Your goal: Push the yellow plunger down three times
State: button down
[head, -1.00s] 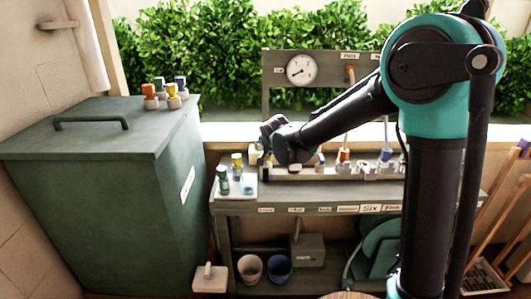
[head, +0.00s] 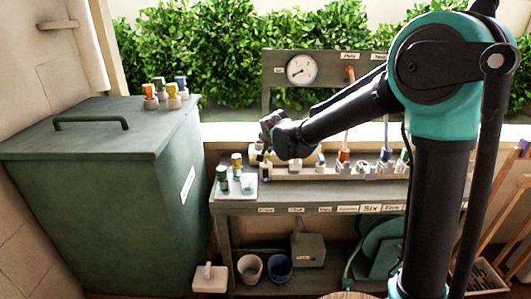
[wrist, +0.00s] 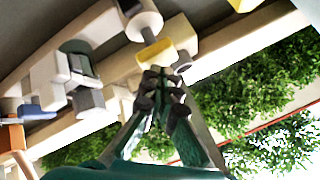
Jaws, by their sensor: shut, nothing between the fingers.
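The yellow plunger (wrist: 155,52) shows in the wrist view as a yellow block beside a white cylinder, just beyond my fingertips. My gripper (wrist: 160,77) is shut and empty, its tips close to the yellow block; I cannot tell whether they touch it. In the head view my gripper (head: 267,140) is over the left end of the pale rail on the bench. There it hides most of what lies below and behind it, so the plunger's height is unclear.
A pale rail (head: 310,175) with several fittings runs along the bench. A tray (head: 247,192) with small bottles, one yellow-topped (head: 237,160), is left of my gripper. A gauge (head: 301,69) stands behind. A green bin (head: 90,210) is at left, with capped bottles on its lid.

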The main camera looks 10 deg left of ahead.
aim_at(268, 154)
jog(key=shift+r, duration=3)
